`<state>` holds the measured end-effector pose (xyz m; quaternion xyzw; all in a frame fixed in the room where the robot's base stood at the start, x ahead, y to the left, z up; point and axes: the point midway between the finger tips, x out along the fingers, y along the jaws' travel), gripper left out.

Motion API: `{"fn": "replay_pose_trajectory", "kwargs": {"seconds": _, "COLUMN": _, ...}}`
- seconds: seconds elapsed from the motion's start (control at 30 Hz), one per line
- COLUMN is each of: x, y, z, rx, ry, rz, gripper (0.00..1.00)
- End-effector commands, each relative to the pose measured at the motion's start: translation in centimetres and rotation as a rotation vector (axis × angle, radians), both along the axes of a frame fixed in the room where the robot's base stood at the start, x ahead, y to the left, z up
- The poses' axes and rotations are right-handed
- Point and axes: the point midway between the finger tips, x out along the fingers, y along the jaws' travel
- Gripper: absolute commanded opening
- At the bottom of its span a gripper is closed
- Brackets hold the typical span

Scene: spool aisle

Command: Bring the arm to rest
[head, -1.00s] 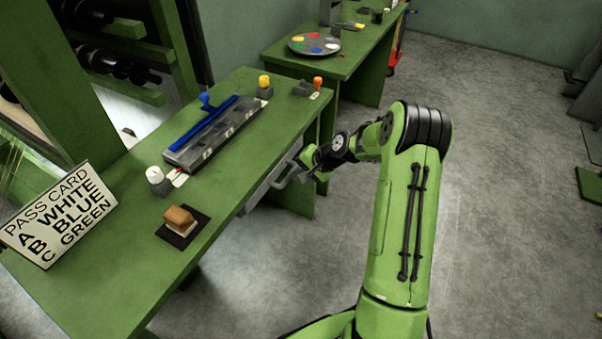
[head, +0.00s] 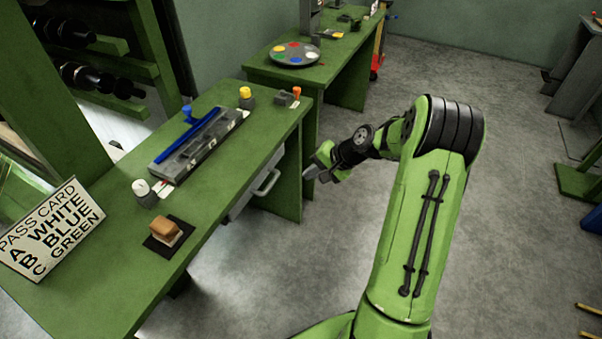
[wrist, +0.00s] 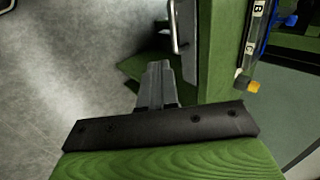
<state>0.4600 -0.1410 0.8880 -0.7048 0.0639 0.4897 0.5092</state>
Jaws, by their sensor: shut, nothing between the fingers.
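My green arm (head: 420,210) reaches forward from the bottom of the head view and bends left at a black-banded joint. My gripper (head: 314,174) is to the right of the green bench, apart from it, out over the floor beside the drawer handle (head: 268,183). In the wrist view the two grey fingers (wrist: 158,84) lie together, with nothing seen between them. The drawer handle also shows in the wrist view (wrist: 178,30), beyond the fingers.
The green bench (head: 105,285) holds a grey block with a blue bar (head: 195,145), a brown-topped block (head: 167,229), a pass card (head: 50,230) and several coloured knobs. A second bench (head: 345,68) carries a round colour palette (head: 294,54). Open floor (head: 520,150) lies to the right.

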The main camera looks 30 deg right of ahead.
Motion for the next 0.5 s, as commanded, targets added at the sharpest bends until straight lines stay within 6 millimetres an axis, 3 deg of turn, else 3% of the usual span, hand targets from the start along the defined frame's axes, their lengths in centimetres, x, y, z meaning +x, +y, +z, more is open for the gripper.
{"fn": "replay_pose_trajectory", "kwargs": {"seconds": 0.27, "x": -0.3, "y": 0.3, "z": 0.8, "rx": -0.015, "ry": 0.002, "rz": 0.017, "gripper": 0.00}}
{"fn": "replay_pose_trajectory", "kwargs": {"seconds": 0.37, "x": -1.3, "y": 2.4, "z": 4.0, "rx": -0.114, "ry": 0.009, "rz": 0.099, "gripper": 0.00}}
{"fn": "replay_pose_trajectory", "kwargs": {"seconds": 0.5, "x": -5.3, "y": 7.2, "z": 11.1, "rx": -0.348, "ry": 0.019, "rz": 0.283, "gripper": 0.00}}
